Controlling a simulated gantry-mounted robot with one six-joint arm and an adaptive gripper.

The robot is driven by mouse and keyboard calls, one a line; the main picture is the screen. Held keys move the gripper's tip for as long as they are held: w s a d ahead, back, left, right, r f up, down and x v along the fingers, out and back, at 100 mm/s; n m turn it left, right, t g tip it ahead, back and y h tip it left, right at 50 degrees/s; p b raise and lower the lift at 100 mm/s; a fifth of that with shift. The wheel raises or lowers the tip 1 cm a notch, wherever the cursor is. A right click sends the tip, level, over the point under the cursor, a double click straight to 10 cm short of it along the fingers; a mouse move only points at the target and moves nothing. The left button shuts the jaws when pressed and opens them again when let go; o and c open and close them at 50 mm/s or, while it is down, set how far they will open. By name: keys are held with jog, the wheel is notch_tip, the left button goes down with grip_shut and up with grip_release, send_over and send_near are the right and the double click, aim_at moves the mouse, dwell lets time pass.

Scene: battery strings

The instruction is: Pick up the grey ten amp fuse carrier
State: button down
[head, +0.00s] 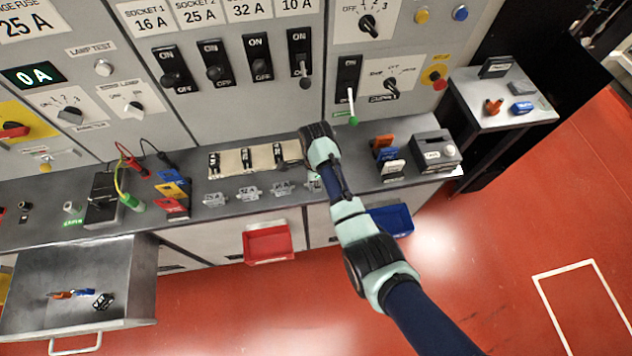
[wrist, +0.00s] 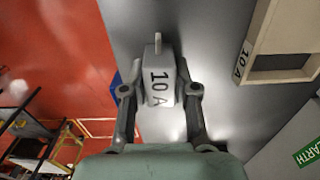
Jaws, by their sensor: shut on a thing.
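The grey fuse carrier (wrist: 160,80) marked 10 A shows upright in the middle of the wrist view, with a small tab at its top. My gripper (wrist: 160,92) is shut on it, one finger at each side. In the head view my gripper (head: 314,184) is over the bench at the right end of a row of grey carriers, and my arm hides most of the held one. I cannot tell whether it touches the bench. Other grey carriers stand at the left (head: 214,200), middle (head: 249,193) and right (head: 282,188) of that row.
A cream fuse holder strip (head: 230,162) lies behind the row; its 10 A end (wrist: 285,75) shows in the wrist view. Coloured tags and a dark box (head: 436,152) stand to the right. Red (head: 268,243) and blue (head: 391,219) bins hang in front. An open drawer (head: 130,290) is at left.

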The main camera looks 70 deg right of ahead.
notch_tip(320, 180, up, 11)
jog(key=shift+w+f+p, duration=0.1)
jog(key=shift+p, duration=0.5)
notch_tip(320, 180, up, 9)
jog(key=p, duration=0.7)
jog(key=shift+p, duration=0.35)
